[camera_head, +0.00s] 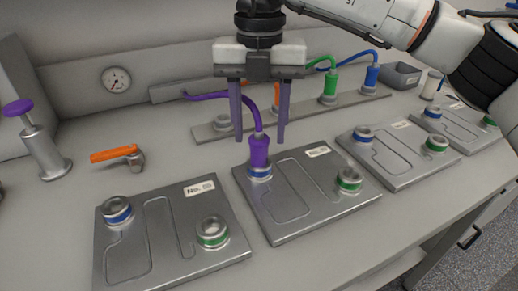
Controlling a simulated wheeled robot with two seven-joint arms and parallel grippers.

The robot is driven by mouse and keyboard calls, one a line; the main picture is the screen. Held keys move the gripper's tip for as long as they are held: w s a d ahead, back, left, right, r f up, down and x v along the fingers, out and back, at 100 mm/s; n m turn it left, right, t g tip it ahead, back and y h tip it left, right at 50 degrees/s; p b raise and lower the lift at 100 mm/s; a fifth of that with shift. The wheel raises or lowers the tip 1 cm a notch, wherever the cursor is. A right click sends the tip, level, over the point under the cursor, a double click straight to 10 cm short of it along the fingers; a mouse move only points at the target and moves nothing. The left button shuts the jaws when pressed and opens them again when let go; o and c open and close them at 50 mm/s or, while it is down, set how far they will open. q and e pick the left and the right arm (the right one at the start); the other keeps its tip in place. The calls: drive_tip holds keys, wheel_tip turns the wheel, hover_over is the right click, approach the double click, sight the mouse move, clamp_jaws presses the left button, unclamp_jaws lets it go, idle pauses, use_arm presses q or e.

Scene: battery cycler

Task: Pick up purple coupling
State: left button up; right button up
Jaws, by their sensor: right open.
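The purple coupling (259,151) stands upright on the blue-ringed port (260,172) of the second plate from the left (290,225). A purple hose (225,95) runs from its top back to the left. My right gripper (261,138) points down from above, with its two purple-grey fingers apart. The fingers are on either side of the hose and the coupling's upper part, and the gripper looks open and empty. From this view I cannot tell how near the fingers are in depth. My left gripper is not in view.
Several similar plates stand in a row, including one at front left (175,265) and one at right (410,172). Behind are a green coupling (330,84), a blue coupling (372,75) and a grey bin (402,75).

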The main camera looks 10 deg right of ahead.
sight(259, 145)
wheel_tip(259, 145, down, 4)
drive_tip(key=shift+a+f, duration=0.1)
drive_tip(key=shift+f, duration=0.05)
drive_tip(key=c, duration=1.2)
drive_tip(key=shift+o, duration=0.2)
wheel_tip(259, 145, up, 10)
drive_tip(key=shift+s+r+p, duration=0.1)
drive_tip(key=shift+p, duration=0.2)
